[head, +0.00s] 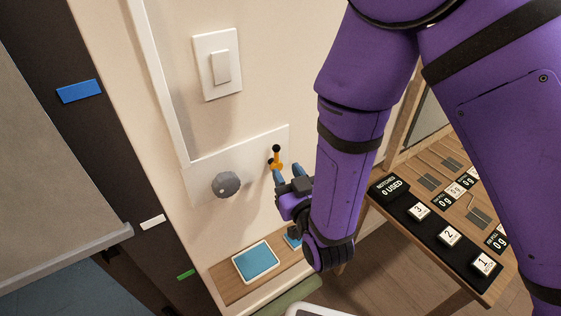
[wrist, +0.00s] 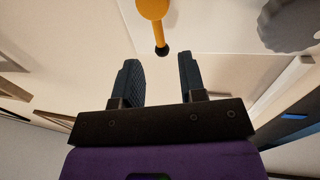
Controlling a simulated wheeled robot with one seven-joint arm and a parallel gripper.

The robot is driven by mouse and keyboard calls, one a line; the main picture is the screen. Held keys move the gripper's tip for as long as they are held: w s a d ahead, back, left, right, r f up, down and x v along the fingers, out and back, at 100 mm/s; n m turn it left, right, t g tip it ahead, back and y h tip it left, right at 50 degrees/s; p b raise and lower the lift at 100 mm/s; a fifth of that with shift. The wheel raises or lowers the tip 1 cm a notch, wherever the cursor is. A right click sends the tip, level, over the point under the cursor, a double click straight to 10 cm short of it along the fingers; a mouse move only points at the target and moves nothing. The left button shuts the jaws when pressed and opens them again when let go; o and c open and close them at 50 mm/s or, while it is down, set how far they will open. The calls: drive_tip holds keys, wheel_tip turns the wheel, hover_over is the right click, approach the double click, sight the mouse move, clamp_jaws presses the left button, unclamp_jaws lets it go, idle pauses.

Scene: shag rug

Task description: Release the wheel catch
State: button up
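An orange lever with a black ball end (head: 277,157) is mounted on a white wall panel (head: 251,153); it appears to be the wheel catch. A grey faceted wheel (head: 226,185) sits on the same panel, left of the lever. My gripper (head: 287,175) is just below and right of the lever, fingers toward the wall. In the wrist view my gripper (wrist: 160,70) is open and empty. The orange lever (wrist: 153,10) shows there ahead of the fingers, its black end lined up with the gap between them. The grey wheel (wrist: 288,25) is off to the right.
A white light switch (head: 217,65) is on the wall above. A wooden ledge with a blue-faced tile (head: 256,262) lies below the panel. A wooden table holds a black strip of numbered blocks (head: 432,228) at right. A dark cabinet edge stands left.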

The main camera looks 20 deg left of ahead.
drive_tip(key=shift+v, duration=2.3)
